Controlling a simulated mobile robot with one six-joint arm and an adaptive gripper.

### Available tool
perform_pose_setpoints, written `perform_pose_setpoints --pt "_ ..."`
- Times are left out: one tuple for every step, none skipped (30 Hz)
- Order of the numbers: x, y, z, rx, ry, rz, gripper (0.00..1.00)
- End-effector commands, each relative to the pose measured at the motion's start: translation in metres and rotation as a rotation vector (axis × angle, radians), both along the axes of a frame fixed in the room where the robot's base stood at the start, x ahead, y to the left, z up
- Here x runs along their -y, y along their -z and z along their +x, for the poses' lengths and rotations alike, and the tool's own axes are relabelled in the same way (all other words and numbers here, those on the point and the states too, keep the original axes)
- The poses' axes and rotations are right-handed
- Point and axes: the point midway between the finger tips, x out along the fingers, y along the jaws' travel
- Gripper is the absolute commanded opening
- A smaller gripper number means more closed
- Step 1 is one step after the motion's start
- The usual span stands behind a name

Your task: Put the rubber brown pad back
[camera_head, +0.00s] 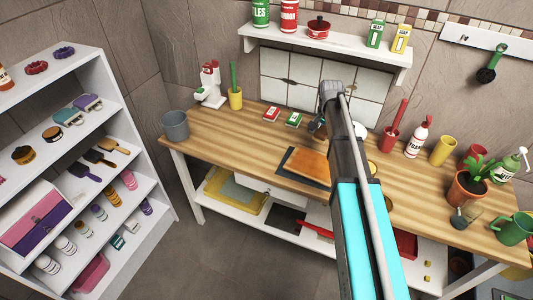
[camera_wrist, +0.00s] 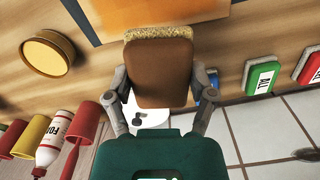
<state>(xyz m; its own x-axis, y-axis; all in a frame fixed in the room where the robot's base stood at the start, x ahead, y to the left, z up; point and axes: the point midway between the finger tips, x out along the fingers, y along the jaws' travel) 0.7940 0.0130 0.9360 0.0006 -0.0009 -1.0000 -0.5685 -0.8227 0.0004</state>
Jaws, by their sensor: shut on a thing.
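My gripper (camera_wrist: 160,82) is shut on the brown pad (camera_wrist: 162,72), with one finger on each side of it. The pad is a rounded brown block with a rough tan layer along its far edge. In the wrist view it is over the wooden worktop, close to the orange board (camera_wrist: 165,14). In the head view the orange board (camera_head: 308,165) lies on a dark mat (camera_head: 286,157) at the front of the worktop. My arm covers much of that area there, and I cannot make out the pad clearly.
On the wooden worktop (camera_head: 232,131), a red box (camera_head: 271,114) and a green box (camera_head: 294,119) lie left of my arm. A red holder (camera_head: 390,139), a white bottle (camera_head: 418,136) and a yellow cup (camera_head: 442,151) stand right. A wall shelf (camera_head: 325,48) hangs above. The left worktop has free room.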

Motion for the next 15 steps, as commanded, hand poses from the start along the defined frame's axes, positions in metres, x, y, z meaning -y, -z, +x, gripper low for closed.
perform_pose_setpoints --pt "0.0 0.0 0.0 0.0 0.0 0.0 0.33" --pt "0.0 0.0 0.0 0.0 -0.001 0.0 0.33" --pt "-0.001 0.0 -0.001 0.0 -0.002 0.0 0.33" --pt "-0.003 -0.001 -0.002 0.0 -0.004 0.0 0.33" --pt "-0.004 -0.001 -0.003 0.0 -0.006 0.0 0.33" --pt "-0.008 -0.001 -0.005 0.0 -0.01 0.0 0.33" --pt "-0.011 -0.002 -0.007 0.0 -0.014 0.0 0.33" --pt "-0.014 -0.003 -0.01 0.0 -0.019 0.0 0.33" --pt "-0.021 -0.004 -0.014 0.0 -0.027 0.0 0.33" --pt "-0.026 -0.004 -0.017 0.0 -0.034 0.0 0.33" --pt "-0.031 -0.005 -0.021 0.0 -0.042 0.0 0.33" --pt "-0.04 -0.007 -0.026 0.0 -0.053 0.0 0.33" --pt "-0.047 -0.008 -0.031 0.0 -0.063 0.0 0.33" --pt "-0.054 -0.009 -0.036 0.0 -0.073 0.0 0.33" --pt "-0.063 -0.01 -0.043 0.0 -0.087 0.0 0.33"
